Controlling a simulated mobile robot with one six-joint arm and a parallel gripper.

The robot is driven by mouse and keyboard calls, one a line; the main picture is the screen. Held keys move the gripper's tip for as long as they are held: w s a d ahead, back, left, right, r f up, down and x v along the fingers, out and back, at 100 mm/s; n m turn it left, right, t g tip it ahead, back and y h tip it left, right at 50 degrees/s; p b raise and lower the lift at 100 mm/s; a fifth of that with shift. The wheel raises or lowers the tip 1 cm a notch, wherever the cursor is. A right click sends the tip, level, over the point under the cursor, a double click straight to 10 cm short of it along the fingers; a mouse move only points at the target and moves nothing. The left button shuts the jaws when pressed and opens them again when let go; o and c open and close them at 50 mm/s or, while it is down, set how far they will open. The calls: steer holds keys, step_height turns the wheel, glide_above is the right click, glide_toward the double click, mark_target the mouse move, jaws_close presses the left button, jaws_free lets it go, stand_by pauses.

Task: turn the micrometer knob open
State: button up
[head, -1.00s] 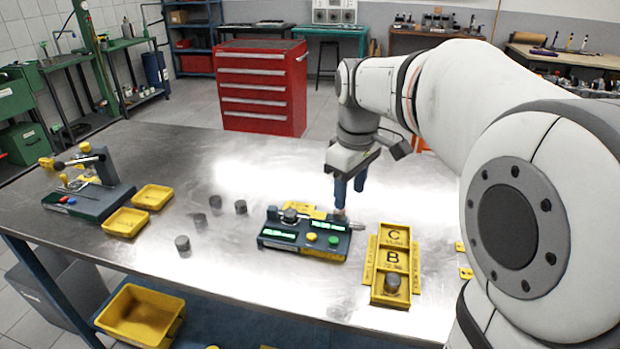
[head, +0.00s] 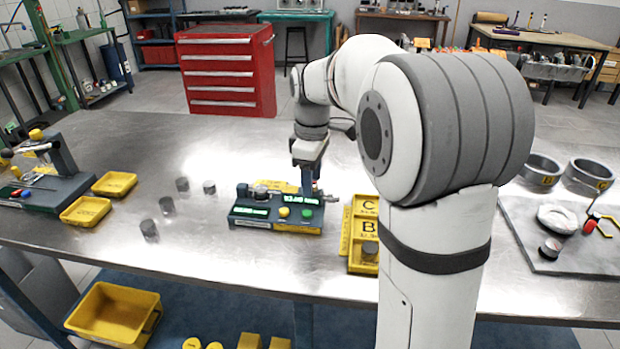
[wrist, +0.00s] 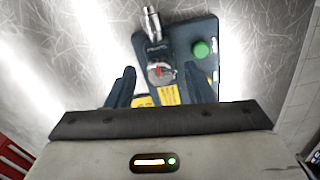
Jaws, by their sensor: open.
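The micrometer stand (head: 277,226), a dark block with green displays and yellow and green buttons, sits on the steel table. Its silver barrel (head: 330,198) sticks out at the right end. In the wrist view the barrel (wrist: 152,22) points up, beyond the fingertips. A round grey knob-like part with a red mark (wrist: 160,72) shows between my fingers, and the green button (wrist: 201,49) is to the right. My gripper (wrist: 160,80) is open and empty, pointing down over the stand's right end; it also shows in the head view (head: 311,182). I cannot tell whether the fingers touch anything.
A yellow tray marked C and B (head: 346,240) stands right of the stand, partly behind my arm. Several dark cylinders (head: 167,205) and two yellow bins (head: 86,211) are to the left. Grey rings (head: 590,176) and a mat (head: 560,235) lie at the right.

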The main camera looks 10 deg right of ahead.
steer(key=shift+c, duration=0.3)
steer(key=c, duration=0.9)
steer(key=shift+c, duration=0.2)
